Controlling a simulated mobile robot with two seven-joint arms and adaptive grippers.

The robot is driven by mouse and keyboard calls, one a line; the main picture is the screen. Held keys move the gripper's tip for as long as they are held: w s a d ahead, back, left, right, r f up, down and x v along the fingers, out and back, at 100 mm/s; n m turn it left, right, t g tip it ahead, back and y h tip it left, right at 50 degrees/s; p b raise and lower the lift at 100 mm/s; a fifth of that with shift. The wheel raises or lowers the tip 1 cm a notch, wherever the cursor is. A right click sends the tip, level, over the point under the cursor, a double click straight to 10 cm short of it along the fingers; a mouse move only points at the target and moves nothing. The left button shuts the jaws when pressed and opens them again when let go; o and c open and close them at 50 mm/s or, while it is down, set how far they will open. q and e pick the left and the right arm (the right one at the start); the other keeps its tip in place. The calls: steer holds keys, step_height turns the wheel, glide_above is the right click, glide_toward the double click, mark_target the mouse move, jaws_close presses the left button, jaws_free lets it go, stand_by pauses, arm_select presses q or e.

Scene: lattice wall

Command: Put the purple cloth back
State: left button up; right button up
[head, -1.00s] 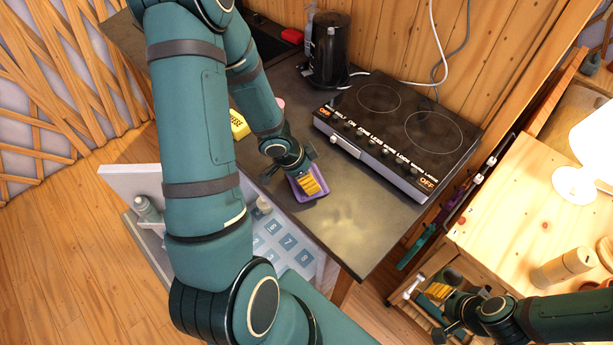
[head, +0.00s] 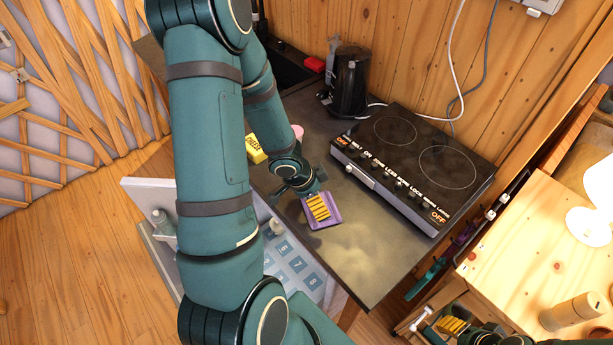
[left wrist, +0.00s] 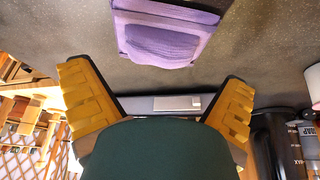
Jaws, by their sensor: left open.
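The purple cloth (head: 334,217) lies folded on the dark countertop, left of the cooktop. In the left wrist view the cloth (left wrist: 165,38) is at top centre, flat on the counter, beyond the two spread fingers. My left gripper (head: 318,207) is over the cloth in the head view, its yellow finger pads hiding part of it. Its fingers (left wrist: 157,100) are wide apart with nothing between them. My right gripper (head: 455,326) is at the bottom right edge by the wooden table, only partly visible.
A black cooktop (head: 415,165) and a black kettle (head: 351,82) stand behind the cloth. A yellow sponge-like block (head: 254,149) lies left of the gripper. An open drawer or door (head: 150,200) with a numbered panel is below the counter. Bare counter (head: 365,255) lies in front.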

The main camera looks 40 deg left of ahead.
arm_select(q)
steer(key=p+v, duration=0.1)
steer(key=v, duration=0.2)
steer(key=shift+r+p, duration=0.1)
steer(key=shift+p, duration=0.3)
steer(key=shift+v, duration=2.55)
arm_select(e)
steer(key=shift+r, duration=1.3)
